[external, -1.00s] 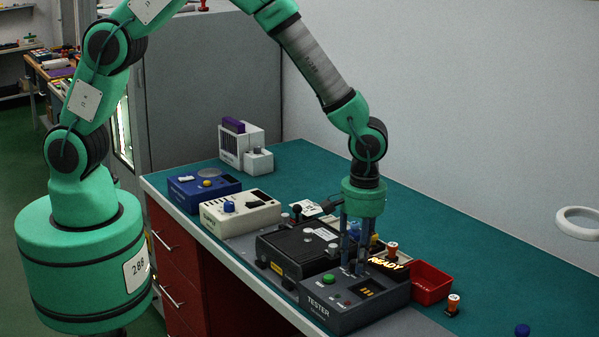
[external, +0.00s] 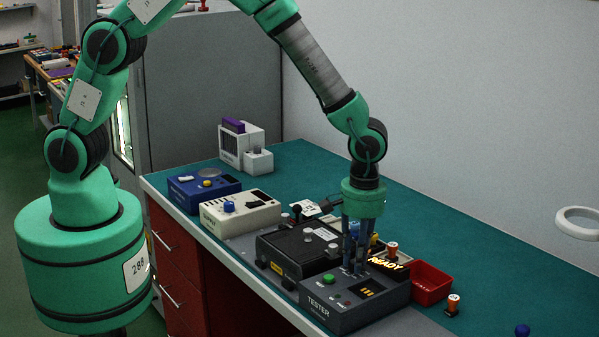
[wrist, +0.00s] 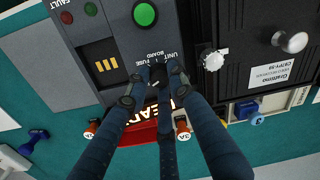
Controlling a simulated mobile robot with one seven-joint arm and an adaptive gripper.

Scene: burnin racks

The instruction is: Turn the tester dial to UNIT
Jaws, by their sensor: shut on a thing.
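The dark grey tester (external: 325,312) stands near the front edge of the bench, with a green button, a red button and a small yellow-marked panel; it also fills the upper left of the wrist view (wrist: 112,22). My gripper (external: 352,266) points down over the tester's top and is shut on the dial (wrist: 157,76). In the wrist view the fingers (wrist: 155,84) close around the dark dial, beside the labels UNIT, FUSE and BOARD. The fingers hide most of the dial, and I cannot tell which label it points to.
A black box with a silver knob (wrist: 290,41) and a white knob (wrist: 213,60) stands close beside the tester. The bench is clear at the back right.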

